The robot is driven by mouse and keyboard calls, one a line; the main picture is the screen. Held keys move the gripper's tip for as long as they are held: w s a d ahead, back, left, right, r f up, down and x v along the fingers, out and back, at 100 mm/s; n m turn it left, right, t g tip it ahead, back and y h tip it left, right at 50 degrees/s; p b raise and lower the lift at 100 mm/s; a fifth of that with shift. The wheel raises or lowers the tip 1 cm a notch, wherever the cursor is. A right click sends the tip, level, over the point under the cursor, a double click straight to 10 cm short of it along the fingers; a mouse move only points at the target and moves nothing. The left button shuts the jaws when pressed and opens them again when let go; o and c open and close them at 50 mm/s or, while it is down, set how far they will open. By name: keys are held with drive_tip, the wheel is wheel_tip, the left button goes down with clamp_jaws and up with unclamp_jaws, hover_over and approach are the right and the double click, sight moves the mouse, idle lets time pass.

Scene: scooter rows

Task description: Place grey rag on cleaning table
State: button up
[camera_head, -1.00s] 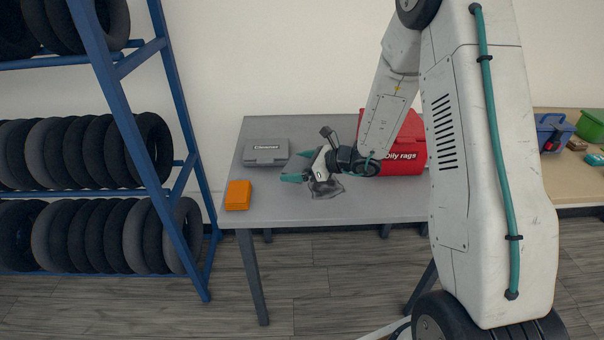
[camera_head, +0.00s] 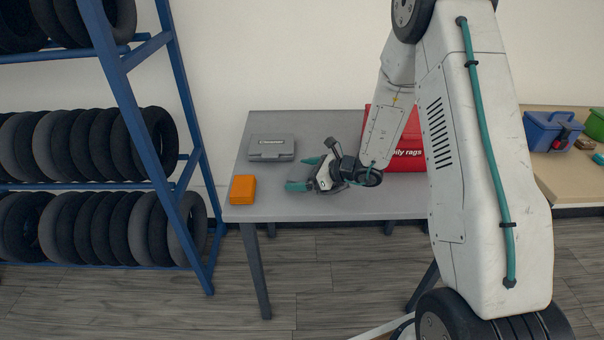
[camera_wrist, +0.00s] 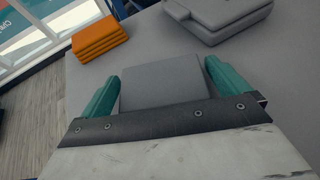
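The grey rag (camera_wrist: 165,82) shows in the wrist view as a flat, folded grey block between my two teal fingers. Its sides run along the inner faces of both fingers, with hardly any gap. My gripper (camera_head: 304,173) is low over the grey cleaning table (camera_head: 270,205), in its middle part, pointing left. In the wrist view my gripper (camera_wrist: 163,85) is closed to the rag's width. In the head view the rag is hard to make out against the grey tabletop. I cannot tell whether its underside touches the table.
An orange folded stack (camera_head: 243,190) lies at the table's left front corner. A grey case (camera_head: 271,147) is behind it. A red box marked for oily rags (camera_head: 408,150) stands right of my gripper. A blue tyre rack (camera_head: 140,120) is on the left. The front tabletop is clear.

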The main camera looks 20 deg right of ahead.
drive_tip(key=shift+r, duration=0.2)
drive_tip(key=v, duration=1.2)
drive_tip(key=s+a+r+n+g, duration=0.8)
drive_tip(key=s+a+r+n, duration=0.4)
drive_tip(key=s+r+n, duration=0.35)
drive_tip(key=s+d+r+n+h, duration=0.3)
drive_tip(key=s+n+h, duration=0.2)
drive_tip(key=s, duration=0.3)
drive_tip(key=s+d+r+n+h, duration=0.3)
drive_tip(key=s+r+n+h, duration=0.1)
drive_tip(key=s, duration=0.3)
drive_tip(key=shift+s+d+n+t+h, duration=0.3)
drive_tip(key=shift+s+n+h, duration=0.1)
drive_tip(key=shift+n+h, duration=0.4)
